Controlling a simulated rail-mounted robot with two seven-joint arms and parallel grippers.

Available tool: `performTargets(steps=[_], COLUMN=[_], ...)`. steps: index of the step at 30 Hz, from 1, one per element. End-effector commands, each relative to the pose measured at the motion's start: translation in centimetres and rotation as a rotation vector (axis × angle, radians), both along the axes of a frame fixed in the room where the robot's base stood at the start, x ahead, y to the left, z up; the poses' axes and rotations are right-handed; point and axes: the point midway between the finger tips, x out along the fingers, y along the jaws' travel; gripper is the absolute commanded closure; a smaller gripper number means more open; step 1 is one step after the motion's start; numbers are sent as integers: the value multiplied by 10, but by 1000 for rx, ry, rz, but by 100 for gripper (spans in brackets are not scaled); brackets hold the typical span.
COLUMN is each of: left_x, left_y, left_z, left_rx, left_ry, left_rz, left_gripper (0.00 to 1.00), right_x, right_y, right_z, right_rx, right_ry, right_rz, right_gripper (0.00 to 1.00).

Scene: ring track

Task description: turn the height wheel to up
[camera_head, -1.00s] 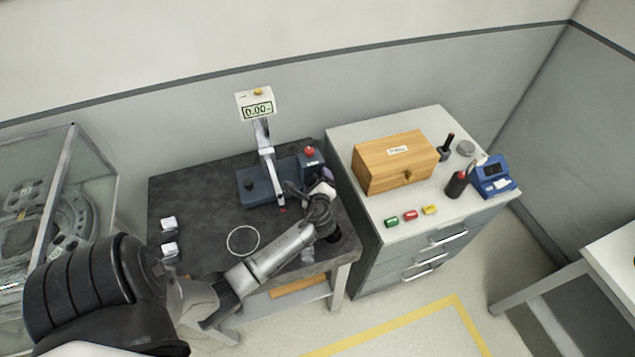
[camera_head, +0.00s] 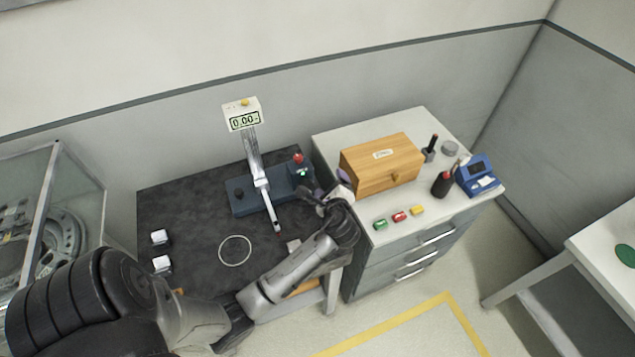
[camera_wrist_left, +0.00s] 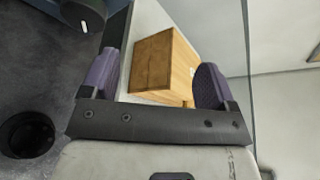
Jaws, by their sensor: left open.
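The measuring stand has a dark blue base (camera_head: 265,198), a slanted silver column and a display (camera_head: 244,119) reading 0.00. A dark round knob (camera_head: 238,194) sits on the base's left end. A control box (camera_head: 300,171) with a red button is at its right end. I cannot tell for certain which part is the height wheel. My left gripper (camera_head: 332,189) is just right of the control box, apart from the knob. In the left wrist view its purple-padded fingers (camera_wrist_left: 157,80) are open and empty, with the wooden box beyond. My right gripper is not in view.
A wooden box (camera_head: 382,165) stands on the white drawer cabinet (camera_head: 420,120), with red, green and yellow pieces in front. A thin ring (camera_head: 235,250) and two small white-topped blocks (camera_head: 160,237) lie on the dark table (camera_head: 190,205). A glass case (camera_head: 50,190) stands left.

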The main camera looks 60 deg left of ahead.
Motion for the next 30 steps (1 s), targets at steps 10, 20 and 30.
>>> performTargets(steps=[10, 20, 30], left_x=[7, 7, -42], left_y=[-22, -23, -50], left_z=[14, 14, 38], left_rx=[2, 2, -310], left_ry=[2, 3, -153], left_rz=[2, 3, 35], left_gripper=[19, 19, 19], right_x=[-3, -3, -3], right_y=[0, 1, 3], right_z=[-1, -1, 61], right_rx=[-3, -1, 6], right_ry=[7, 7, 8], right_rz=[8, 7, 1], right_gripper=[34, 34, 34])
